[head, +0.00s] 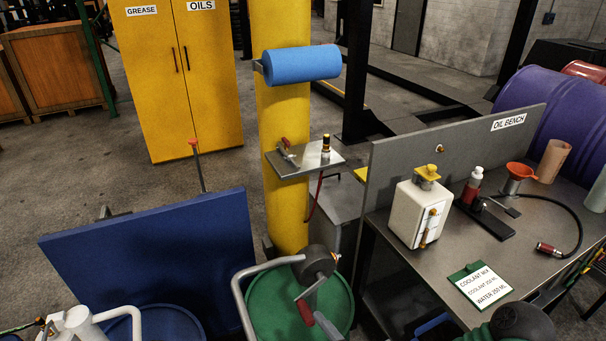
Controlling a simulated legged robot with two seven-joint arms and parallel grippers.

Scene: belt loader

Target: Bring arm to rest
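Neither of my grippers shows in the head view, so I cannot see what they hold or where they are. A dark rounded part (522,322) at the bottom right edge is cut off, and I cannot tell what it is. A white part with a curved tube (75,325) stands at the bottom left edge, also cut off.
The oil bench (400,262) at right bears a white canister (408,217), a red bottle (472,186), an orange funnel (519,170) and a coolant card (480,284). A green drum (270,310) with a crank pump and a blue panel (150,255) stand in front. A yellow column (281,120) rises behind.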

